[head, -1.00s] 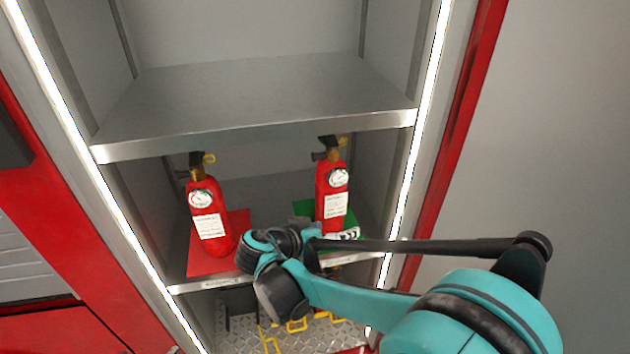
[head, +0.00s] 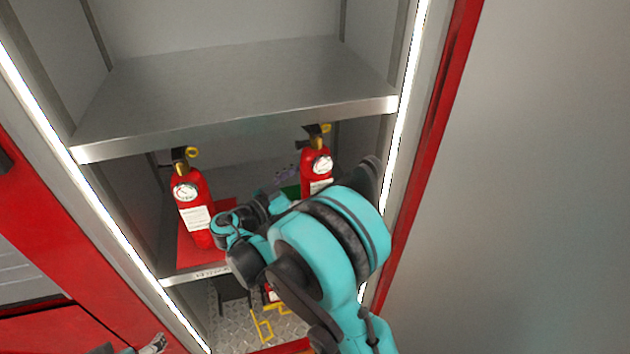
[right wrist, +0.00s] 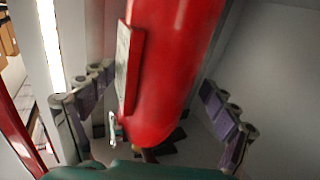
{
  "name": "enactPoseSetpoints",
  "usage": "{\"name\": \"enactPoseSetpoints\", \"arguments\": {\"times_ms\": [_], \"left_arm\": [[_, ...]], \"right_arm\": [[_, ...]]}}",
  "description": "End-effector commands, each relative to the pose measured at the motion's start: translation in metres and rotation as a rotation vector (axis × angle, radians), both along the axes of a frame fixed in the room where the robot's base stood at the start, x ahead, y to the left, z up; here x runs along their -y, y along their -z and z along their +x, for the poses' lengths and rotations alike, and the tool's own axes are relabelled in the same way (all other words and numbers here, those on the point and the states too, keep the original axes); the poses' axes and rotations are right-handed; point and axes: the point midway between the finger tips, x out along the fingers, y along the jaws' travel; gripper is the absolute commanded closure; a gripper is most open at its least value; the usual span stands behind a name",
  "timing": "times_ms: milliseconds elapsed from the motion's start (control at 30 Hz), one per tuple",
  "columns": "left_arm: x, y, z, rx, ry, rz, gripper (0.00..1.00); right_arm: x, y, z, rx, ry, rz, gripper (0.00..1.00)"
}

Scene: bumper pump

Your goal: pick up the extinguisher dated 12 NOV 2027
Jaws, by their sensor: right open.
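Two red extinguishers stand upright on the cabinet's lower shelf. The left extinguisher (head: 191,205) is on a red mat (head: 222,212); the right extinguisher (head: 316,163) is on a green mat (head: 291,191), its lower part hidden by my arm. Both have gauges and white labels; I cannot read the dates. My right gripper (head: 290,178) is open at the right extinguisher, mostly hidden in the head view. In the right wrist view its fingers (right wrist: 158,90) are either side of a red extinguisher body (right wrist: 172,75) with its label on the left. A grey tip at the lower left seems my left gripper (head: 148,346).
The upper shelf (head: 240,90) is empty and overhangs the extinguishers. Lit cabinet posts stand left and right, the right one (head: 408,90) close to my arm. Yellow-framed items (head: 263,328) lie on the metal floor below.

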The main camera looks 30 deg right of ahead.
Motion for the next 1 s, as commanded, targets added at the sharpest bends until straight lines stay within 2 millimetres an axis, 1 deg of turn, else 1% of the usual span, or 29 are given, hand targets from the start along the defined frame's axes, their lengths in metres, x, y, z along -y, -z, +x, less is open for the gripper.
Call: {"name": "enactPoseSetpoints", "arguments": {"times_ms": [33, 100, 333, 367, 400, 467, 500, 567, 600, 667, 1000], "left_arm": [[0.0000, -0.0001, 0.0000, 0.000, 0.000, 0.000, 0.14], [0.0000, -0.0003, 0.0000, 0.000, 0.000, 0.000, 0.14], [0.0000, -0.0001, 0.0000, 0.000, 0.000, 0.000, 0.14], [0.0000, -0.0001, 0.0000, 0.000, 0.000, 0.000, 0.14], [0.0000, -0.0001, 0.0000, 0.000, 0.000, 0.000, 0.14], [0.0000, -0.0001, 0.0000, 0.000, 0.000, 0.000, 0.14], [0.0000, -0.0001, 0.0000, 0.000, 0.000, 0.000, 0.14], [0.0000, -0.0001, 0.0000, 0.000, 0.000, 0.000, 0.14], [0.0000, -0.0001, 0.0000, 0.000, 0.000, 0.000, 0.14], [0.0000, -0.0001, 0.0000, 0.000, 0.000, 0.000, 0.14], [0.0000, -0.0010, 0.0000, 0.000, 0.000, 0.000, 0.14]], "right_arm": [[0.0065, 0.0002, 0.0008, 0.000, 0.002, 0.000, 0.12], [0.0108, 0.0003, 0.0019, 0.000, 0.001, 0.000, 0.12], [0.0120, 0.0004, 0.0027, -0.001, -0.001, 0.001, 0.12], [0.0120, 0.0004, 0.0026, -0.001, -0.001, 0.001, 0.18], [0.0120, 0.0004, 0.0026, -0.001, -0.001, 0.001, 0.28], [0.0120, 0.0004, 0.0026, -0.001, -0.001, 0.001, 0.44], [0.0120, 0.0004, 0.0026, -0.001, -0.001, 0.001, 0.55], [0.0120, 0.0004, 0.0026, -0.001, -0.001, 0.001, 0.71], [0.0121, 0.0004, 0.0025, -0.001, -0.001, 0.001, 0.81], [0.0121, 0.0005, 0.0025, -0.001, -0.001, 0.001, 0.97], [0.0121, -0.0049, 0.0026, 0.000, -0.001, -0.004, 0.98]]}}
